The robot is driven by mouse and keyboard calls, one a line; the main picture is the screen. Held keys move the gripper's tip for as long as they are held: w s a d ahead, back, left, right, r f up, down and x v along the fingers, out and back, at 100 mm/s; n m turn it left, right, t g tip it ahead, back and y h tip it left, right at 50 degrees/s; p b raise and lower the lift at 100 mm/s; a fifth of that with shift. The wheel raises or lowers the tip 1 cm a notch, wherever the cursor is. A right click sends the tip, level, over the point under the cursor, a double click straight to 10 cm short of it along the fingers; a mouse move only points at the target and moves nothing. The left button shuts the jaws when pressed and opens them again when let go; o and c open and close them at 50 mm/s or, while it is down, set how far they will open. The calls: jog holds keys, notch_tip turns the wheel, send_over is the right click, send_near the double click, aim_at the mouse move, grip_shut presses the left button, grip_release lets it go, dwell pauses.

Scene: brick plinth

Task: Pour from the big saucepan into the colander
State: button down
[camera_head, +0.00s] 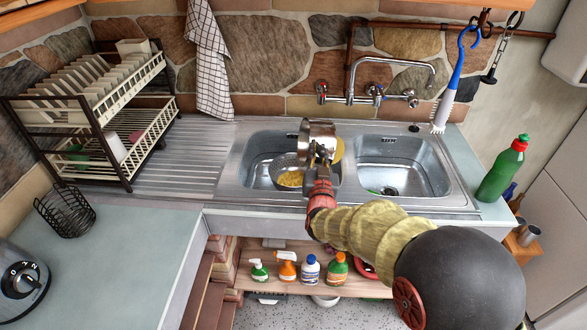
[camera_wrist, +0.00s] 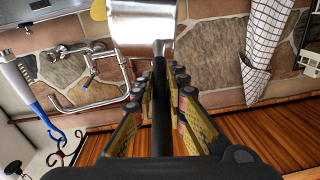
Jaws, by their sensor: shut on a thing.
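The big saucepan (camera_head: 317,130) is a shiny metal pan held over the left sink basin, tipped well over. In the wrist view its metal body (camera_wrist: 140,25) is at the top, with its dark handle running down between my fingers. My gripper (camera_head: 320,172) is shut on that handle; its fingers (camera_wrist: 163,85) show on both sides of it. The colander (camera_head: 284,165) is a metal bowl in the left basin, partly hidden behind the pan and gripper. Yellow food (camera_head: 291,179) lies in it. The pan's inside is hidden in both views.
A yellow thing (camera_head: 339,151) shows right of the pan; I cannot tell what it is. The right basin (camera_head: 400,178) is largely empty. A tap (camera_head: 375,92) stands behind the basins. A dish rack (camera_head: 95,110) is left, a green bottle (camera_head: 502,170) right.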

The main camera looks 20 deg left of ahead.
jog(key=shift+s+a+r, duration=0.1)
jog(key=shift+a+r, duration=0.15)
jog(key=shift+r, duration=0.05)
jog(key=shift+a+f, duration=0.1)
jog(key=shift+f, duration=0.1)
jog(key=shift+a+n, duration=0.1)
jog(key=shift+n, duration=0.2)
jog(key=shift+s+a+f+n+b, duration=0.25)
jog(key=shift+a+n, duration=0.1)
jog(key=shift+a, duration=0.1)
jog(key=shift+s+a+f+n+b, duration=0.15)
jog(key=shift+s+a+n+b, duration=0.05)
jog(key=shift+a+n, duration=0.2)
